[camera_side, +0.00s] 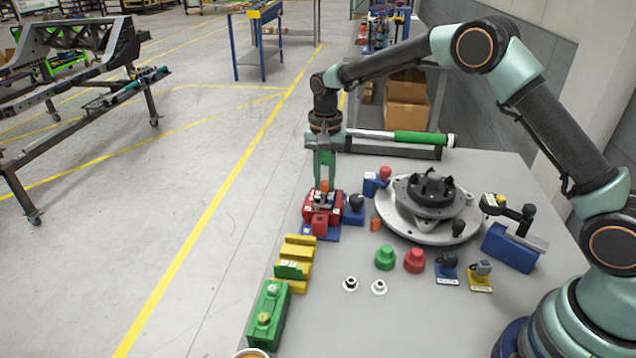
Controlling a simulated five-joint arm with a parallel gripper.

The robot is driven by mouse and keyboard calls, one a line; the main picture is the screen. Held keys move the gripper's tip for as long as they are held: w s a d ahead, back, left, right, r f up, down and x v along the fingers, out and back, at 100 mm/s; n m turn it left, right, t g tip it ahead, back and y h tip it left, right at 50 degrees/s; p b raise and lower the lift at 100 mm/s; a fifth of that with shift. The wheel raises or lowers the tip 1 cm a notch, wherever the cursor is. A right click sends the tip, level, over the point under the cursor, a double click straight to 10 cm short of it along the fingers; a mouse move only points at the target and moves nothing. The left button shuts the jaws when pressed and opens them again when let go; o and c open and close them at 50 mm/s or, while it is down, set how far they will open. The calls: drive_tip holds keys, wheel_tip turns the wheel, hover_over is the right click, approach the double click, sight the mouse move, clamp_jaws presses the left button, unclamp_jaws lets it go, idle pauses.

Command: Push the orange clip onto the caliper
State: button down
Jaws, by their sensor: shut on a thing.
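My gripper (324,178) points straight down at the left side of the grey table, with its green fingers shut on the small orange clip (324,187). The red caliper (336,212) sits directly below on a fixture with a blue base. The clip is at the caliper's top. At this size I cannot tell whether it touches the caliper or is just above it. The fingers partly hide the clip.
A round grey hub plate (395,220) stands to the right. A dark-topped blue block (355,214) is close beside the caliper. Yellow blocks (297,254) and a green box (270,305) line the left edge. A green-handled tool (420,138) lies behind.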

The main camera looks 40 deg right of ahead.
drive_tip(key=shift+f, duration=0.6)
idle(0.3)
drive_tip(key=c, duration=1.1)
unclamp_jaws()
drive_tip(key=shift+r, duration=0.15)
drive_tip(key=shift+r, duration=1.4)
drive_tip(key=o, duration=0.6)
drive_tip(key=shift+r, duration=0.1)
